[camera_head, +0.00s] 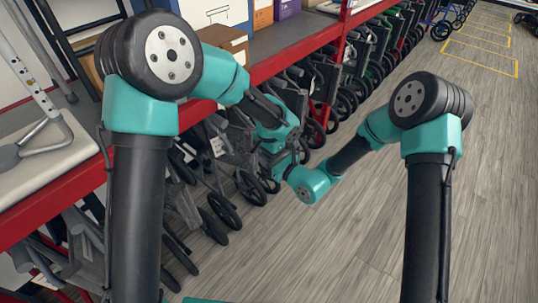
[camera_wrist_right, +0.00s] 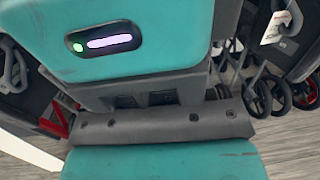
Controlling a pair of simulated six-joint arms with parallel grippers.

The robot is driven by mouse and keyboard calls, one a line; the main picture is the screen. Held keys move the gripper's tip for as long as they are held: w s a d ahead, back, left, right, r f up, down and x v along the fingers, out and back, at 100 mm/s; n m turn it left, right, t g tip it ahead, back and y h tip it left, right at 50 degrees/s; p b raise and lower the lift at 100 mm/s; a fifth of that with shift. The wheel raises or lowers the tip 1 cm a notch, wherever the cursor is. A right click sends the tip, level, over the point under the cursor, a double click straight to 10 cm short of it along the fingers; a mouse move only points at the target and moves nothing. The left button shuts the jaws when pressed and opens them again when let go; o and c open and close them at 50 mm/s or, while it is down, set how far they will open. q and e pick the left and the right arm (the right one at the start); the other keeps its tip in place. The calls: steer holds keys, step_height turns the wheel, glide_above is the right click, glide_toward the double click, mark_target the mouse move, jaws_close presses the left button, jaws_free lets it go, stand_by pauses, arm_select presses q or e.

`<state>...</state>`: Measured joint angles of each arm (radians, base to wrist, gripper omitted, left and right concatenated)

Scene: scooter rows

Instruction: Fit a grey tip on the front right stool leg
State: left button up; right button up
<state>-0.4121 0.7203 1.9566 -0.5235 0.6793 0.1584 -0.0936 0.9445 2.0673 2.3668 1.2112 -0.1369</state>
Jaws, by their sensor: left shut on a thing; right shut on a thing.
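My left gripper (camera_head: 275,150) and my right gripper (camera_head: 286,168) are close together in the middle of the head view, in front of the lower shelf. Their fingers are too small and overlapped to make out there. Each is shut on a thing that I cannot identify. In the right wrist view, teal housings and a dark grey bar with small holes fill the middle and hide what is held. No grey tip or stool leg can be clearly picked out. A metal tube with holes (camera_head: 26,64) stands by a white panel (camera_head: 50,165) at the far left.
A red-edged shelf (camera_head: 300,62) runs from lower left to upper right, with a cardboard box (camera_head: 222,40) on it. Folded scooters and wheeled frames (camera_head: 350,85) stand in a row under it. The wood floor (camera_head: 490,180) at the right is clear.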

steer(key=c, duration=0.3)
arm_select(q)
steer(key=o, duration=1)
steer(key=shift+d, duration=0.1)
steer(key=shift+s+r, duration=0.1)
steer(key=shift+c, duration=0.4)
steer(key=shift+r, duration=0.25)
steer(key=shift+o, duration=0.3)
step_height(320, 180, up, 11)
steer(key=shift+r, duration=0.2)
